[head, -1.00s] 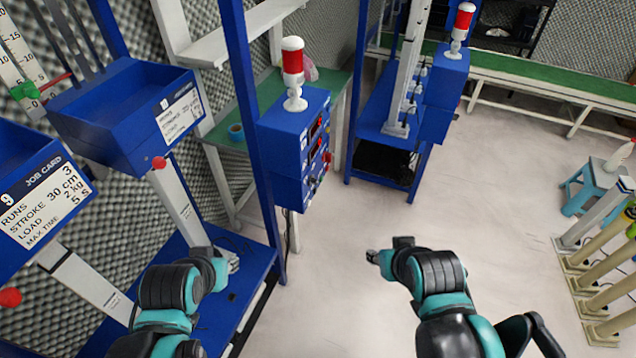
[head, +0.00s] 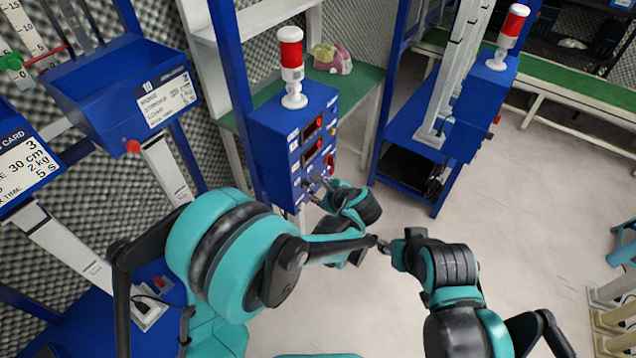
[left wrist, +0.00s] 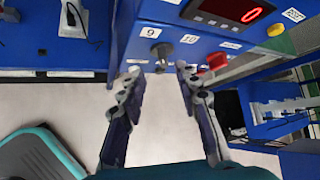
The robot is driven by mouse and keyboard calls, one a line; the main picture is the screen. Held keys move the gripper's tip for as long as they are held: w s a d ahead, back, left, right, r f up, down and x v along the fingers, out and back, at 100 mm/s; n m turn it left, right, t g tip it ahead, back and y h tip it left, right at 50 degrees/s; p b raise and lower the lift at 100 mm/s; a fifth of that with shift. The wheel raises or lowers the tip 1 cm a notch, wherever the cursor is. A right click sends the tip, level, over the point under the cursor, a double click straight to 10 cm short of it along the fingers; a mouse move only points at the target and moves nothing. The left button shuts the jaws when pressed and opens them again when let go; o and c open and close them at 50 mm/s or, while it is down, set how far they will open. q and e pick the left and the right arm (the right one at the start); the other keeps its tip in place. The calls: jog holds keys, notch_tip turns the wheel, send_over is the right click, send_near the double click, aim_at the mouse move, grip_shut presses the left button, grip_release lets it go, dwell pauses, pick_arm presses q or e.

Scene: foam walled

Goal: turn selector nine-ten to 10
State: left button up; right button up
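The blue control box (head: 275,150) with a red-and-white lamp on top stands at the centre of the head view. In the head view my left gripper (head: 317,189) is at the lower front of the box, partly hidden by my arm. My right gripper (head: 385,245) is low and away from the box, its fingers unclear.
A red knob (left wrist: 215,62) and a lit red display (left wrist: 232,8) are near the selector. A blue post (head: 232,80) stands left of the box. A second blue machine (head: 480,100) stands to the right, with open floor (head: 540,190) in front of it.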

aim_at(311, 186)
pick_arm(q)
jog(key=shift+m, duration=0.3)
jog(key=x, duration=0.2)
jog(key=b+x, duration=0.1)
jog(key=x, duration=0.2)
jog(key=d+b+x, duration=0.1)
jog(key=x, duration=0.2)
jog(key=shift+w+f, duration=0.15)
jog(key=shift+f, duration=0.1)
jog(key=shift+c, duration=0.3)
grip_shut()
